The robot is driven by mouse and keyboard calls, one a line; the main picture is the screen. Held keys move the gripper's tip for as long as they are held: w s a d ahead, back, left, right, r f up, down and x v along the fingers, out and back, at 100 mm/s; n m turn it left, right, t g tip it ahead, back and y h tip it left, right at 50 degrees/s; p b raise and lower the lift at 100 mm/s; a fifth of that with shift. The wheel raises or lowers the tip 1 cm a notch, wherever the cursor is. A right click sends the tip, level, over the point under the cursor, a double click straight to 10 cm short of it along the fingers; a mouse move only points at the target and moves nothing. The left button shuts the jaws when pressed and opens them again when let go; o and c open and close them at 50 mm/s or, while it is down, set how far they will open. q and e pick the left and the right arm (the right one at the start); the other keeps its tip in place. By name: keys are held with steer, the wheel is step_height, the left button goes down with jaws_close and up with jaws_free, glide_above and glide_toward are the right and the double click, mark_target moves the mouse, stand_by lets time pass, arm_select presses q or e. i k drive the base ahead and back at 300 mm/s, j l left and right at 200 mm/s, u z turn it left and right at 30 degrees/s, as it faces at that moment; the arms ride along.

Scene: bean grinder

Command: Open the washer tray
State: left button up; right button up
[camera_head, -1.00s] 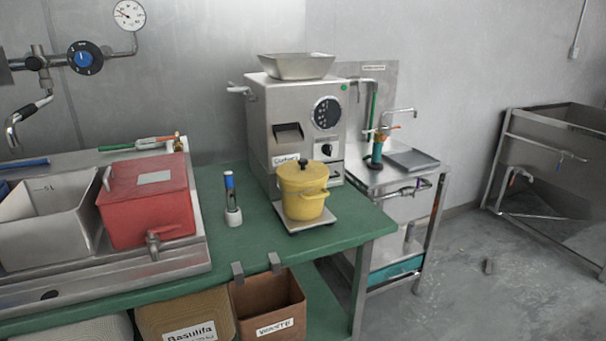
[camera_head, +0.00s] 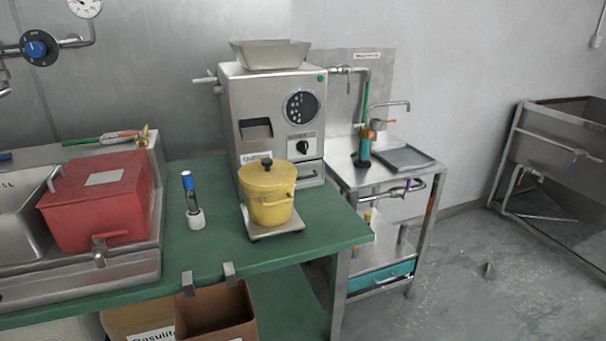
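I cannot tell for sure which part is the washer tray. A steel washing stand (camera_head: 378,172) with a tap stands right of the green table. A flat dark grey tray (camera_head: 404,158) lies on its top at the right. Low in the stand is a shallow steel unit with a teal front (camera_head: 385,281), which appears shut. A pipe with a valve (camera_head: 400,190) runs along the stand's front edge. Neither of my grippers is in view.
The green table (camera_head: 330,232) holds a steel grinder (camera_head: 238,105), a yellow pot (camera_head: 268,195) on a scale, a blue-capped brush (camera_head: 190,198) and a red box (camera_head: 98,205). A steel basin (camera_head: 555,150) stands far right. Floor (camera_head: 450,270) between stand and basin is mostly clear.

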mark_target(311, 172)
steer(key=i+l, duration=0.15)
steer(key=l, duration=0.2)
steer(key=i+l+u, duration=0.1)
steer(key=l, duration=0.3)
steer(key=i+l, duration=0.2)
steer(key=l, duration=0.15)
steer(key=i+l+u, duration=0.1)
steer(key=l, duration=0.3)
